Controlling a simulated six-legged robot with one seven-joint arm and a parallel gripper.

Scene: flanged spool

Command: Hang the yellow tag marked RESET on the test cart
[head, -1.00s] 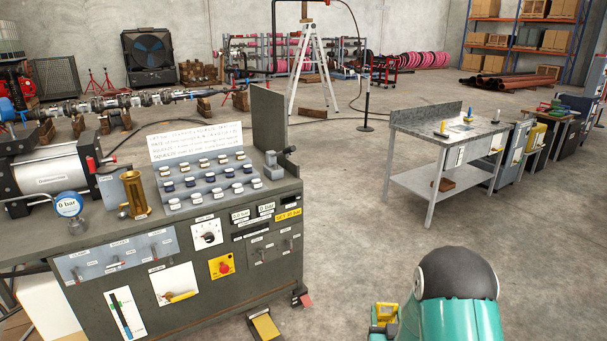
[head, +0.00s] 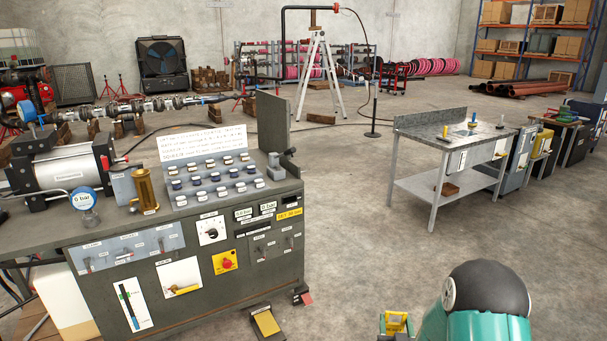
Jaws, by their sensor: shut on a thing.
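The test cart (head: 200,262) is the dark grey-green console filling the left of the head view, with gauges, switches and labelled panels on its front. A yellow tag (head: 397,321) with dark lettering too small to read shows at the bottom edge, right of centre. My gripper (head: 394,333) is shut on it, partly cut off by the frame and beside my teal arm. The tag is apart from the cart, with floor visible between them. Whether it is the RESET tag cannot be read. A red knob on a yellow plate (head: 225,262) is on the cart's front.
A yellow pedal (head: 267,323) sits on the floor at the cart's front right. A grey workbench (head: 450,160) with small coloured items stands at right, beside more cabinets. A white stepladder (head: 317,75) is behind. Open concrete floor lies between cart and bench.

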